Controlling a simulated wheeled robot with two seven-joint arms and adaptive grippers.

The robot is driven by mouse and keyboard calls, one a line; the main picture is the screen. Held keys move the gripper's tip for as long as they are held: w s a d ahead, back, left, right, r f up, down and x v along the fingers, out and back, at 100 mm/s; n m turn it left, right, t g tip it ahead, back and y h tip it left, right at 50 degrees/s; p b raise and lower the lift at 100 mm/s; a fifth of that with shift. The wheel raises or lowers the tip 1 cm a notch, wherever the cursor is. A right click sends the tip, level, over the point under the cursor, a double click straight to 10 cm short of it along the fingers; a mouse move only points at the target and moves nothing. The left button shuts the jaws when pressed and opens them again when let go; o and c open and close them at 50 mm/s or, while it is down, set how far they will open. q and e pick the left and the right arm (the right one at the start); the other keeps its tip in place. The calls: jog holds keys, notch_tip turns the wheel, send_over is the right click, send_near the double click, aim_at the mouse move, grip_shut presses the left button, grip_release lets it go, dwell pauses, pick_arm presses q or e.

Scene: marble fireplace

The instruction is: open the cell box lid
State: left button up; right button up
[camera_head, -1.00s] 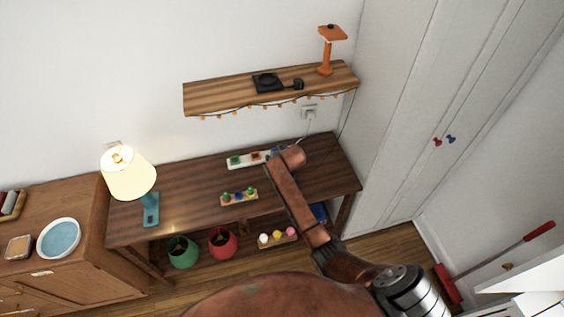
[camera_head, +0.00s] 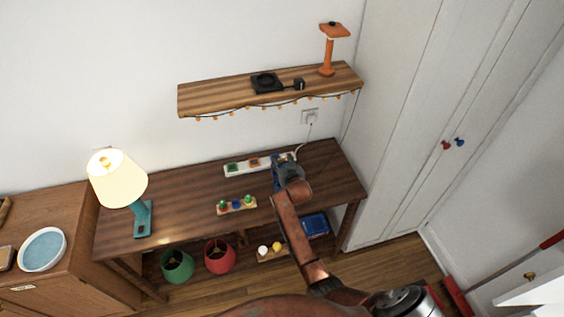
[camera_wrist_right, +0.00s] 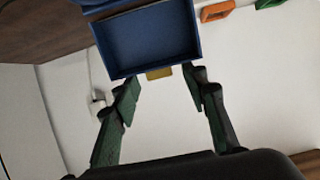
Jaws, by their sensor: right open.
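A blue box part (camera_wrist_right: 150,40), shallow and hollow with raised walls, fills the upper middle of the right wrist view. A small gold tab (camera_wrist_right: 158,73) shows at its lower edge, and more blue shows above it. I cannot tell for sure which part is lid and which is body. In the head view, blue (camera_head: 276,172) shows at the table's back right, partly hidden by my right gripper (camera_head: 284,168). In the right wrist view, my right gripper (camera_wrist_right: 162,80) is open, its green-padded fingers spread either side of the tab, with nothing held. My left gripper is out of view.
A white strip (camera_head: 240,167) with coloured pieces lies beside the blue box on the wooden table (camera_head: 170,205). A block with green knobs (camera_head: 237,206) stands nearer. A lamp (camera_head: 118,180) stands left. The wall shelf (camera_head: 220,95) overhangs behind. A blue tray (camera_head: 315,223) sits below.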

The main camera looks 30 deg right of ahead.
jog(key=shift+w+f, duration=0.1)
jog(key=shift+w, duration=0.15)
jog(key=shift+c, duration=0.7)
grip_shut()
